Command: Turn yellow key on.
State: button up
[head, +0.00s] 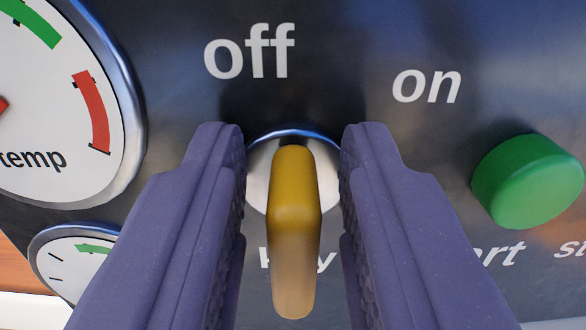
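The yellow key (295,225) sits in a round silver key switch (262,165) on the dark panel. The key's upper end points up toward the "off" label (250,52); the "on" label (427,86) is up and to the right. My gripper (293,155) has its two purple fingers on either side of the key. The fingers are open, with a visible gap between each finger and the key. The fingers partly hide the label below the switch.
A green round button (528,181) sticks out at the right. A large temp gauge (55,110) is at the left, with a smaller gauge (75,258) below it.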

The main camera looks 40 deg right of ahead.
grip_shut()
jog(key=shift+m, duration=0.3)
jog(key=m, duration=0.5)
jog(key=shift+s+d+f+b, duration=0.15)
jog(key=shift+s+d+b, duration=0.05)
jog(key=shift+b, duration=0.15)
jog(key=m, duration=0.2)
jog(key=m+b, duration=0.1)
jog(key=m, duration=0.1)
jog(key=m+b, duration=0.1)
jog(key=m, duration=0.1)
jog(key=shift+s+d+f+m+g, duration=0.1)
jog(key=shift+s+f+m+g, duration=0.1)
jog(key=shift+s+m+g, duration=0.1)
jog(key=shift+o, duration=1.2)
grip_release()
jog(key=shift+r, duration=0.1)
